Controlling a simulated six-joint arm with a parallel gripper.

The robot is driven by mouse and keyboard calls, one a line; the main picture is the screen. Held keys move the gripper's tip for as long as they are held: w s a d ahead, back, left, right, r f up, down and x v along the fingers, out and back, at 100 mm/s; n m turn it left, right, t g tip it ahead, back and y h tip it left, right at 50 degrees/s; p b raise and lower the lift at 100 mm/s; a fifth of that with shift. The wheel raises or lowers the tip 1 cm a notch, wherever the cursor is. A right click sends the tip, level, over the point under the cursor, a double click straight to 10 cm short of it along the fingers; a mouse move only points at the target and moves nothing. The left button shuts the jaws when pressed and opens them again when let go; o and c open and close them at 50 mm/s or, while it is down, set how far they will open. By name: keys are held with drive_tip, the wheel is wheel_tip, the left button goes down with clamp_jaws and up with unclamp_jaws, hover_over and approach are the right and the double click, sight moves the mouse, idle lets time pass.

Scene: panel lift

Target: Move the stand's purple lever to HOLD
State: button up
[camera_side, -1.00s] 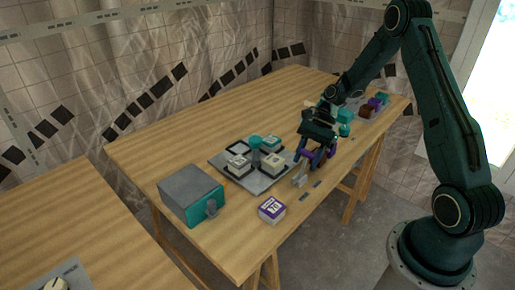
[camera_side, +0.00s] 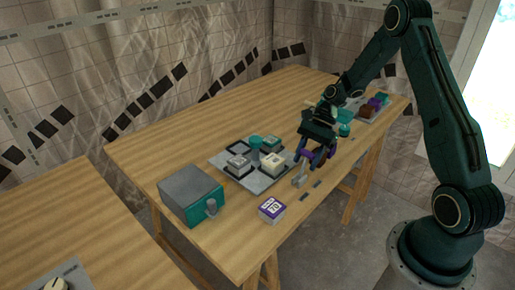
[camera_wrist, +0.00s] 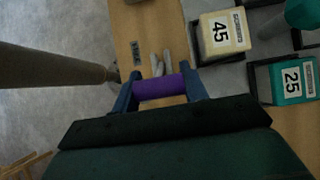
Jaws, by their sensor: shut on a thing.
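My gripper (camera_side: 316,158) is over the front edge of the wooden table. In the wrist view its two blue fingers (camera_wrist: 160,90) are shut on the purple lever (camera_wrist: 160,86), a purple bar held crosswise between them. A bit of purple also shows by the fingers in the side view (camera_side: 306,153). The grey stand (camera_side: 299,181) is below and left of the gripper at the table's edge; its pale parts show just beyond the bar in the wrist view (camera_wrist: 158,65). A dark label (camera_wrist: 137,53) lies beside it, too small to read. The lever's setting cannot be told.
A purple-and-white box (camera_side: 272,208) and a grey-and-teal box (camera_side: 192,195) stand nearer. Small coloured objects (camera_side: 376,104) are at the far right. The table's back is clear.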

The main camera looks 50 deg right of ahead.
drive_tip(key=o, duration=1.4)
drive_tip(key=shift+d+r, duration=0.1)
drive_tip(key=v, duration=1.3)
drive_tip(key=shift+d+r, duration=0.15)
drive_tip(key=shift+r, duration=0.1)
drive_tip(key=s+a+r+n+t+h, duration=0.1)
drive_tip(key=s+a+r+n+h, duration=0.1)
drive_tip(key=a+r+n, duration=0.4)
drive_tip(key=s+a+r+n+t+h, duration=0.1)
drive_tip(key=s+a+r+n+h, duration=0.15)
drive_tip(key=a+r, duration=0.55)
drive_tip(key=s+a+n+t+h, duration=0.1)
drive_tip(key=s+a+n, duration=0.1)
drive_tip(key=s, duration=0.3)
drive_tip(key=s+a+n+t, duration=0.1)
drive_tip(key=s+a+n, duration=0.1)
drive_tip(key=s+n, duration=0.2)
drive_tip(key=s+a+n+t+h, duration=0.1)
drive_tip(key=s+a+n, duration=0.1)
drive_tip(key=s, duration=0.5)
drive_tip(key=shift+s+r+n+t+h, duration=0.1)
drive_tip(key=shift+r+n+t+h, duration=0.2)
drive_tip(key=shift+n, duration=0.45)
